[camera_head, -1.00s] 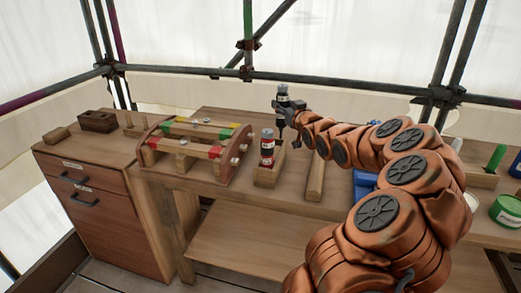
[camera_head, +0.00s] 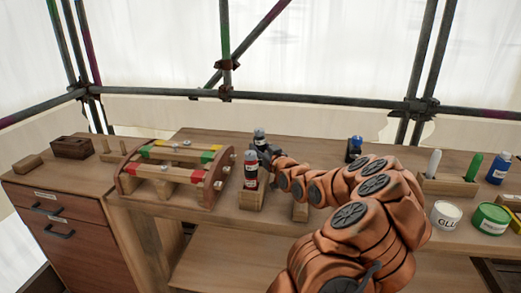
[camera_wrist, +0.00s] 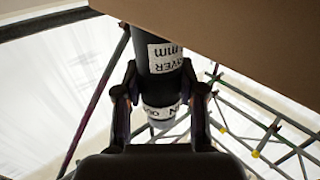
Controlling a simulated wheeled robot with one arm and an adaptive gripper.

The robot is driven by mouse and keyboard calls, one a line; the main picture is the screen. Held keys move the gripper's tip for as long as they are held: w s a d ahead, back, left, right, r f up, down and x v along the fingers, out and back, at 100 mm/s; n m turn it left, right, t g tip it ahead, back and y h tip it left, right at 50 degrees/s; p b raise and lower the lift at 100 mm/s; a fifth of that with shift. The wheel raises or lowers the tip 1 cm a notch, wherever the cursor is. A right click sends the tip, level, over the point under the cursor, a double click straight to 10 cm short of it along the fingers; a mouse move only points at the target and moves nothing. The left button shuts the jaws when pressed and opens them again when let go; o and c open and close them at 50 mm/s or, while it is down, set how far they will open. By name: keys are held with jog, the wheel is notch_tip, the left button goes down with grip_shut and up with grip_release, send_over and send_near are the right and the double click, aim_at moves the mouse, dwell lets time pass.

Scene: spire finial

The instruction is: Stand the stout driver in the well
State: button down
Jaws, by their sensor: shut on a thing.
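My gripper (camera_head: 266,153) is shut on a dark driver (camera_head: 259,138) with a grey end and a white label. The held driver looks upright, just behind a red-and-dark driver (camera_head: 251,176) that stands in a wooden block (camera_head: 250,200). The wrist view shows my fingers (camera_wrist: 160,97) on both sides of the driver's labelled handle (camera_wrist: 163,62). The lower part of the held driver is hidden in the head view, so I cannot tell whether it is inside the block's well. A plain brown surface (camera_wrist: 240,35) cuts across the top of the wrist view.
A wooden rack (camera_head: 175,172) with red, green and yellow marks stands left of the block. A wooden bar (camera_head: 300,211) lies right of it. Blue bottle (camera_head: 354,149), glue pot (camera_head: 445,216) and green tin (camera_head: 490,218) stand further right. Scaffold poles (camera_head: 300,102) run behind the bench.

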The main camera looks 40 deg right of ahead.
jog(key=shift+f, duration=0.3)
jog(key=shift+f, duration=0.2)
jog(key=c, duration=0.7)
grip_release()
jog(key=shift+s+r, duration=0.1)
jog(key=shift+r, duration=0.05)
jog(key=b+v, duration=0.1)
jog(key=v, duration=0.6)
jog(key=shift+s+a, duration=0.1)
jog(key=shift+s, duration=0.05)
